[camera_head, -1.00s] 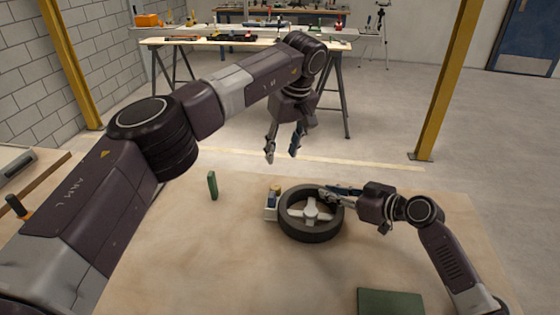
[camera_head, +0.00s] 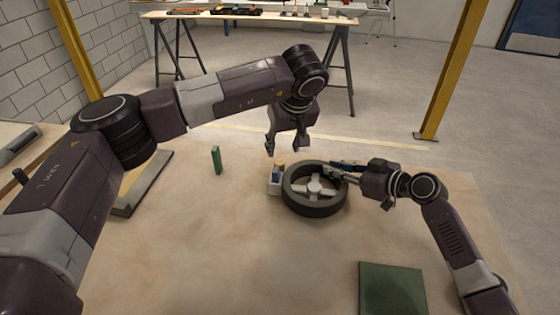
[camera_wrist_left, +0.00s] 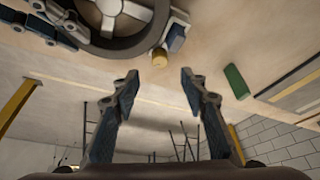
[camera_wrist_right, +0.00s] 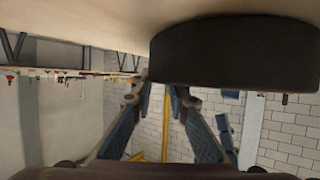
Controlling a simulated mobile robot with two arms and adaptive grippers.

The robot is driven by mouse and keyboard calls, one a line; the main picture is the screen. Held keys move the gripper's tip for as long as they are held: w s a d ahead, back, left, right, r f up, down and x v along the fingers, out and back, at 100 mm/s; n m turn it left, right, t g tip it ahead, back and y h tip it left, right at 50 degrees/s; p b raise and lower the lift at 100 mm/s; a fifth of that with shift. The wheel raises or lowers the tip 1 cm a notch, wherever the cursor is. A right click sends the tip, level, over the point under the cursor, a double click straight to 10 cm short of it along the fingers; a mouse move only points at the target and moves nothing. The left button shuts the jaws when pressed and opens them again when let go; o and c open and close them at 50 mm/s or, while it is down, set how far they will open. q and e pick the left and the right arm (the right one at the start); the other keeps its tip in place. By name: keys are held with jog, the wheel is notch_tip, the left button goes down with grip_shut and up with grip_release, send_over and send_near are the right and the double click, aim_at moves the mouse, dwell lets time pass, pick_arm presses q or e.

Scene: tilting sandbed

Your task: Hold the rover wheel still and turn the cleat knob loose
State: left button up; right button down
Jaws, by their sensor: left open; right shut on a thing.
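The rover wheel (camera_head: 318,209) lies flat on the sandbed, a dark tyre with pale spokes and hub. It also shows in the left wrist view (camera_wrist_left: 125,48). At its left edge sits a pale cleat block (camera_head: 273,187) with a yellow knob (camera_wrist_left: 159,58) and a blue part (camera_wrist_left: 176,39) beside it. My left gripper (camera_head: 285,149) is open and empty, above and behind the knob; the knob lies just past its fingertips in the left wrist view (camera_wrist_left: 160,78). My right gripper (camera_head: 334,170) is shut on the wheel's far right rim; its fingertips are partly hidden by the tyre.
A small green block (camera_head: 216,160) stands left of the wheel, with clear sand between. A dark green pad (camera_head: 393,290) lies at the front right. A grey flat tray-like object (camera_head: 143,185) is at the left edge. A workbench (camera_head: 245,17) stands far behind.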

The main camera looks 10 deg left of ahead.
aim_at(280, 162)
pick_arm(q)
jog(key=x, duration=0.9)
jog(key=shift+w, duration=0.1)
jog(key=shift+c, duration=0.5)
